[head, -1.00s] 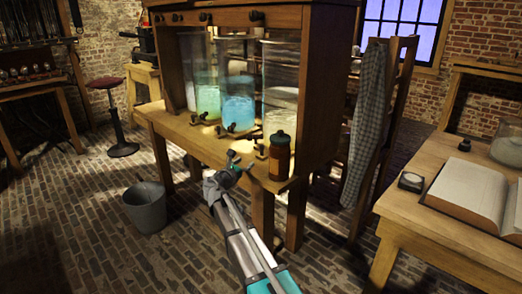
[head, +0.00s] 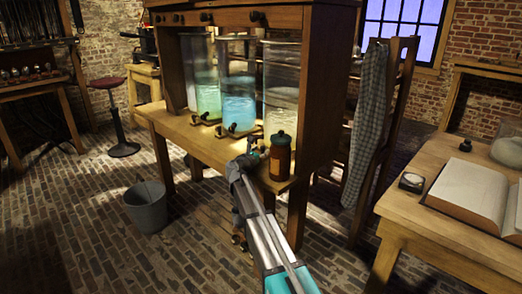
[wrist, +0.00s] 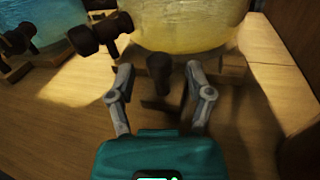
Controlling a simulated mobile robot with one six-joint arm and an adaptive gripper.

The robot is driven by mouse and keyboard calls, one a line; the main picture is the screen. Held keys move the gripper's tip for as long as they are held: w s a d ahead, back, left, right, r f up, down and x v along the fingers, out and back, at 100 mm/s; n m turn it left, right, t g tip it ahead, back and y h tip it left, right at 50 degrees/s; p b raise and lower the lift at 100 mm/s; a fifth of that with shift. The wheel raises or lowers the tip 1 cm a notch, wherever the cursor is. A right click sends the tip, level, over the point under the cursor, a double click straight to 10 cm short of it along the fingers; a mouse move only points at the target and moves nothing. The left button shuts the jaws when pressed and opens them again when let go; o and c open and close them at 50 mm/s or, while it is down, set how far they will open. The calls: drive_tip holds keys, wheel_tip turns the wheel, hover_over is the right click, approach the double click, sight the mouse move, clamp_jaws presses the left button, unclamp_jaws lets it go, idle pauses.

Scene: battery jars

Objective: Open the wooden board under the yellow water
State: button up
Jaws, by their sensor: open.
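The jar of yellow water (wrist: 190,22) fills the top middle of the wrist view; in the head view it is the rightmost jar (head: 281,90), looking pale. A dark knob (wrist: 158,68) stands below it, between my fingertips. My gripper (wrist: 160,75) is open around this knob, with a gap on both sides. Another dark knob (wrist: 98,35) is just left of the jar. In the head view my gripper (head: 252,157) is at the bench front, left of a brown bottle, and hides the wooden board under this jar.
The brown bottle (head: 280,155) stands close on the right at the bench edge. Blue (head: 238,100) and green (head: 207,90) jars, with knobbed boards below, stand to the left. A grey bucket (head: 146,207) is on the brick floor. A wooden post (head: 312,90) borders the right.

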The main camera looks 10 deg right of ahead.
drive_tip(key=shift+x, duration=0.85)
clamp_jaws()
